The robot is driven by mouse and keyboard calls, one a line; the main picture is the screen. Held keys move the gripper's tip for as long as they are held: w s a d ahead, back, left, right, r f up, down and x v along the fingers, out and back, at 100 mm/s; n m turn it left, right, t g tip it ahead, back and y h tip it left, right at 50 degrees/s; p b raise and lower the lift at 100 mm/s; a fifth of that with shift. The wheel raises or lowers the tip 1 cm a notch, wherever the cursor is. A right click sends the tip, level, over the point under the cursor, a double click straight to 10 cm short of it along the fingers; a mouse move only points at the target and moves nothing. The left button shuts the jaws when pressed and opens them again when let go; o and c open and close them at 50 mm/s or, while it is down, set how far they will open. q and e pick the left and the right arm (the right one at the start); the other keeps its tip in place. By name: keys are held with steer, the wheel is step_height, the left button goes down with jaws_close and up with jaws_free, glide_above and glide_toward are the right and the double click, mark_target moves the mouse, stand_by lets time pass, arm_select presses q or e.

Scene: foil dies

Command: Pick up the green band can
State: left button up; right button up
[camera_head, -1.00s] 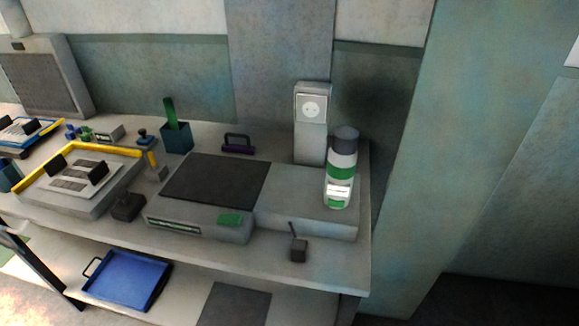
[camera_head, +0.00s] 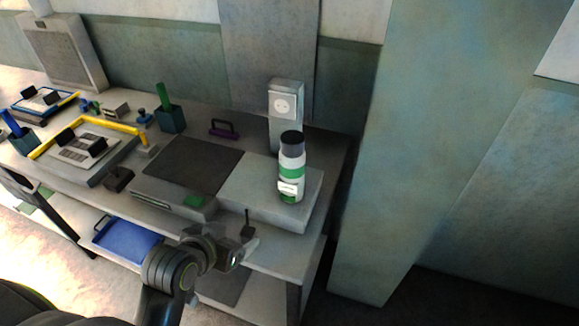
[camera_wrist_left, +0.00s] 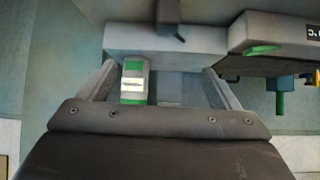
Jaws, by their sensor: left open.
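The green band can (camera_head: 291,171) stands upright on the pale block at the right end of the bench. It is white with green bands and a dark grey top. My left gripper (camera_head: 236,249) is below and to the left of the can in the head view, in front of the bench, open and apart from it. In the left wrist view the can (camera_wrist_left: 134,83) shows beyond the open fingers of the left gripper (camera_wrist_left: 160,78), nearer the left finger. My right gripper is out of view.
The can's pale block (camera_head: 246,181) adjoins a dark-topped unit (camera_head: 190,162). A grey post with a white dial (camera_head: 284,108) stands close behind the can. A blue tray (camera_head: 126,242) is on the lower shelf.

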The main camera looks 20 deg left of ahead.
mark_target(286, 172)
arm_select(q)
steer(key=w+d+r+m+t+h, duration=0.1)
steer(key=w+d+r+t+h, duration=0.2)
steer(key=w+r, duration=0.5)
steer(key=shift+y, duration=0.6)
steer(key=x, duration=0.3)
steer(key=p+x, duration=0.1)
steer(key=x, duration=0.1)
steer(key=d+p+x, duration=0.1)
steer(key=x, duration=0.2)
steer(key=shift+w+d, duration=0.2)
steer(key=shift+w, duration=0.05)
steer(key=shift+x, duration=0.75)
steer(key=shift+w+d+p, duration=0.15)
steer(key=shift+w+p, duration=0.3)
steer(key=p+x, duration=0.1)
steer(key=x, duration=0.2)
steer(key=shift+w+f, duration=0.25)
steer(key=shift+w, duration=0.3)
steer(key=shift+t, duration=0.3)
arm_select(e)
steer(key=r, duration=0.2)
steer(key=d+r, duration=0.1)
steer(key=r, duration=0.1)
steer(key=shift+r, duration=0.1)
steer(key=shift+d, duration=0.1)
